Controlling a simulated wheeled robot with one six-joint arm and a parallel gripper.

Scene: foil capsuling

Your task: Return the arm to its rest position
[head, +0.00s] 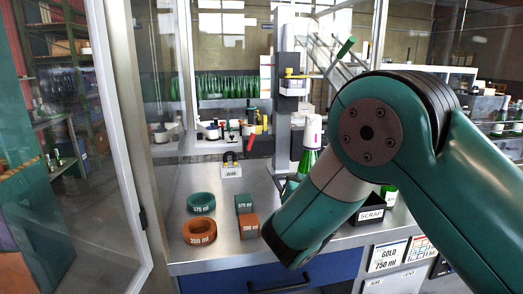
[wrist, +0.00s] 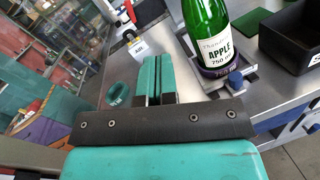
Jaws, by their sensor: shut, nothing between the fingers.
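My gripper (wrist: 155,58) shows in the wrist view with its two teal fingers together and nothing between them. It is beside a green bottle (wrist: 205,17) labelled Apple 750 ml, which is to the right of the fingers and apart from them in the picture. The bottle stands upright in a holder with a dark purple collar (wrist: 219,75). In the head view my teal arm fills the right side, reaching over the bench, and partly hides the bottle (head: 306,163). The fingertips cannot be made out clearly there.
A teal 375 ml ring (head: 201,203), an orange 200 ml ring (head: 199,232), and green (head: 244,203) and orange (head: 249,227) blocks lie on the steel bench. The AIR box (head: 231,171) stands behind them. A black scrap bin (wrist: 290,40) is right of the bottle.

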